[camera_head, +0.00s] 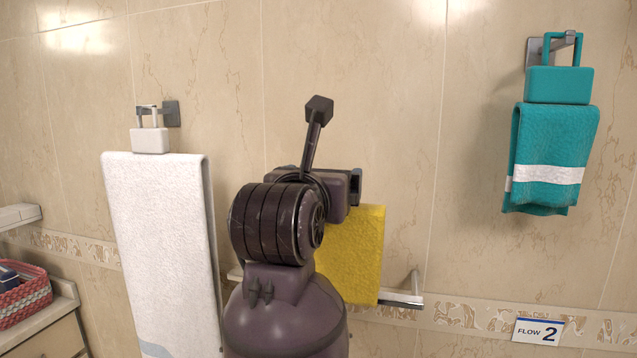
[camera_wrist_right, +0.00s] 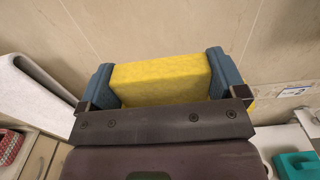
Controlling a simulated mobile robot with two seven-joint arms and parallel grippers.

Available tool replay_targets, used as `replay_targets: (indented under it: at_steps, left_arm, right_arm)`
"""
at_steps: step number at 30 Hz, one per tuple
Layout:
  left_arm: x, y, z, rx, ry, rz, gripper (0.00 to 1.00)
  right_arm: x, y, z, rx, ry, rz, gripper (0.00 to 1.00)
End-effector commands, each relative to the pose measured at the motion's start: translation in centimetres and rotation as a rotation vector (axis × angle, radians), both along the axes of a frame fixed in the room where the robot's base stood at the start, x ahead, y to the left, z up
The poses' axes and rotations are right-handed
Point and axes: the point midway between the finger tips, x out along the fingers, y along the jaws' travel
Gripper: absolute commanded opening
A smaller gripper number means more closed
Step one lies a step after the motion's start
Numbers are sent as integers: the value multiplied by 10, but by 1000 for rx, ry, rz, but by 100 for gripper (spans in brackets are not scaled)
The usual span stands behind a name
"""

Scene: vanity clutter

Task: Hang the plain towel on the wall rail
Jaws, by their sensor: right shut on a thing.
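The plain yellow towel (camera_head: 352,255) hangs down from my right gripper, in front of the tiled wall. My right gripper is shut on its upper part; in the right wrist view its two blue fingers (camera_wrist_right: 158,80) flank the yellow towel (camera_wrist_right: 165,72). In the head view my wrist hides the towel's left part and most of the grip. The metal wall rail (camera_head: 402,298) shows to the right of the towel's lower edge. The towel and my arm hide its middle, and I cannot tell whether they touch. My left gripper is not in view.
A white towel (camera_head: 160,250) hangs from a wall hook at left. A teal towel with a white stripe (camera_head: 550,150) hangs from a hook at upper right. A red basket (camera_head: 25,297) sits on the counter at lower left. A "FLOW 2" label (camera_head: 538,331) is on the wall.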

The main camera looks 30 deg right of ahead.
Motion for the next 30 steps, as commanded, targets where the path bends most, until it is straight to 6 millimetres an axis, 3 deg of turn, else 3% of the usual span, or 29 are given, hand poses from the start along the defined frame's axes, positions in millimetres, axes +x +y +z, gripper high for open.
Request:
replay_targets:
  at_steps: [27,30]
  left_arm:
    - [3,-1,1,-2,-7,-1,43]
    - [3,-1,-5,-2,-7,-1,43]
  right_arm:
    - [38,-45,0,-1,0,-1,50]
    - [38,-45,-9,0,0,1,50]
